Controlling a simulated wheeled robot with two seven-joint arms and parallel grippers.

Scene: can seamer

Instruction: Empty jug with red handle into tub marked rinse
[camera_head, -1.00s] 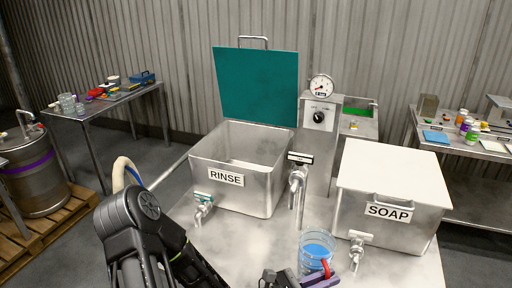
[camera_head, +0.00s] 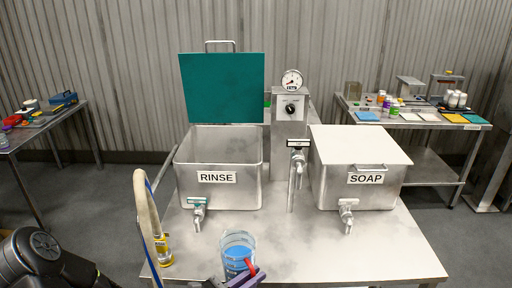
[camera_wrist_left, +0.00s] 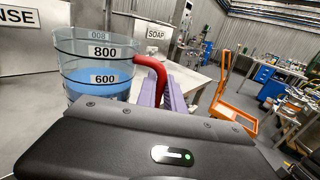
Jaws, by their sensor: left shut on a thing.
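The clear jug (camera_head: 238,243) with a red handle (camera_head: 250,266) holds blue liquid and looks upright at the front of the steel table. My left gripper (camera_head: 244,279), with purple fingers, is shut on the red handle. In the left wrist view the jug (camera_wrist_left: 90,78) shows marks 600 and 800, and its red handle (camera_wrist_left: 152,72) runs between the fingers (camera_wrist_left: 168,92). The steel tub marked RINSE (camera_head: 218,196) stands behind and slightly left of the jug; its teal lid (camera_head: 222,95) is raised. My right gripper is out of view.
A tap (camera_head: 199,208) sticks out from the rinse tub's front. A hose (camera_head: 150,215) rises at the table's left edge. A dispenser post with a gauge (camera_head: 291,110) stands between the tubs. The SOAP tub (camera_head: 360,185) has a closed white lid. Table right of the jug is clear.

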